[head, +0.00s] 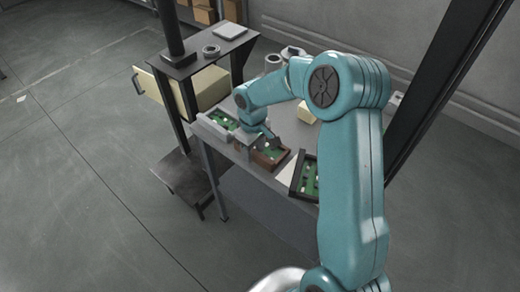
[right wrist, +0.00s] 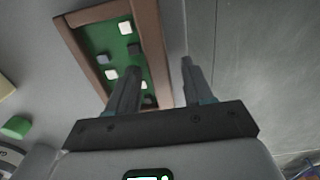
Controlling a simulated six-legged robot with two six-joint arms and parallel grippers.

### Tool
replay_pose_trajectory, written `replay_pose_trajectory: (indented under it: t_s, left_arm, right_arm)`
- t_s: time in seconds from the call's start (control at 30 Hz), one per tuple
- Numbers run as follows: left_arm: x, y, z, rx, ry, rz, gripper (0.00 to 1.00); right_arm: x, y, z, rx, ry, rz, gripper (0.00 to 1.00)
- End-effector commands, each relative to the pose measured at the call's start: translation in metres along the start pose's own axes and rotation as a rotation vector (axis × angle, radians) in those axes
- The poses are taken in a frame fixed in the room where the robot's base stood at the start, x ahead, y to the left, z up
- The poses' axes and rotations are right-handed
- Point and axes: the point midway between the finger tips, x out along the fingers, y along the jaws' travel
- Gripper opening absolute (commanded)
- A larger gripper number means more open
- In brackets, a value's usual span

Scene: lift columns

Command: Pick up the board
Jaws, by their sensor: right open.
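A green board (right wrist: 102,38) with white and dark parts lies in a brown-walled tray (right wrist: 148,30) in the right wrist view. In the head view this looks like the middle board (head: 268,153), in its brown tray (head: 258,162). My right gripper (right wrist: 160,55) is open and empty. In the wrist view its left finger overlaps the board and tray wall, and its right finger lies outside the tray. In the head view the right gripper (head: 267,137) is just above the tray; contact cannot be told. My left gripper is out of view.
Another green board sits in a pale tray (head: 205,122) to the left, and one in a dark tray (head: 293,184) to the right. A green block (right wrist: 16,127) lies left in the wrist view.

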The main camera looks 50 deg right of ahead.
Motion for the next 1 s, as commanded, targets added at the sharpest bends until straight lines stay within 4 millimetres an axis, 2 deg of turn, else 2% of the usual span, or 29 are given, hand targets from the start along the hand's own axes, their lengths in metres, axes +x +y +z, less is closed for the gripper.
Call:
replay_pose_trajectory:
  t_s: [0.13,0.17,0.3,0.33,0.63,0.77,0.87,1.0]
  left_arm:
    - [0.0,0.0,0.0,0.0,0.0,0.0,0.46]
    - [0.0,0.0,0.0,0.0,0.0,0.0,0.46]
    - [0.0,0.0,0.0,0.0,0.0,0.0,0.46]
    - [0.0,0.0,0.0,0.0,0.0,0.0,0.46]
    - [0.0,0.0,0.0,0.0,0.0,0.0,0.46]
    - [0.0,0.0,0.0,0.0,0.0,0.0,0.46]
    - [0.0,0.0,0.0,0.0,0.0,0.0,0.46]
    - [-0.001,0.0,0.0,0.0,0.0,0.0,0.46]
  right_arm:
    - [0.0,0.0,0.001,0.001,0.0,0.0,0.51]
    - [0.0,0.0,0.001,0.001,0.0,0.0,0.48]
    - [0.0,0.0,0.001,0.001,0.0,0.0,0.02]
    - [0.0,0.0,0.001,0.0,0.0,0.0,0.0]
    - [-0.002,0.0,0.0,0.001,0.001,0.001,0.0]
    - [-0.009,0.001,0.0,0.001,0.003,0.002,0.0]
    - [-0.023,0.001,-0.001,0.002,0.006,0.003,0.0]
    - [-0.054,0.001,-0.001,0.0,0.007,0.004,0.0]
